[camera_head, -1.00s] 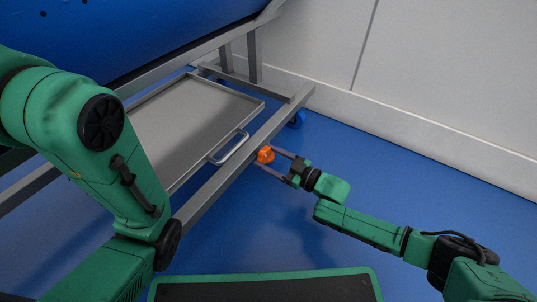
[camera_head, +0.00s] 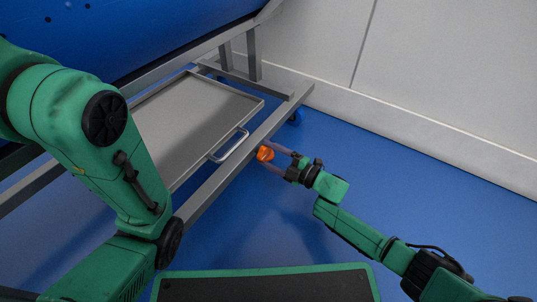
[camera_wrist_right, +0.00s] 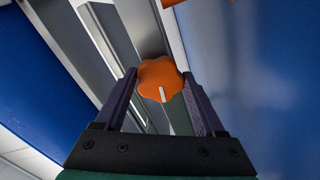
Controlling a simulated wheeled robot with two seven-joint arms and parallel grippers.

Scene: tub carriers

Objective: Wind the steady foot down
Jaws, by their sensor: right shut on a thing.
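The orange lobed knob (camera_head: 265,154) sits at the side of the grey carrier frame rail (camera_head: 222,180). In the right wrist view the knob (camera_wrist_right: 160,80) shows a white mark on its face, pointing toward the gripper's base. My right gripper (camera_head: 268,158) is shut on the knob, with one finger on each side of it; its fingers also show in the right wrist view (camera_wrist_right: 160,92). The foot itself is hidden. My left arm comes in from the left, but its gripper is out of the picture.
A grey metal tray (camera_head: 195,115) with a handle (camera_head: 230,147) lies inside the carrier frame. A large blue tub (camera_head: 130,30) is above it. Blue floor is clear right of the rail.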

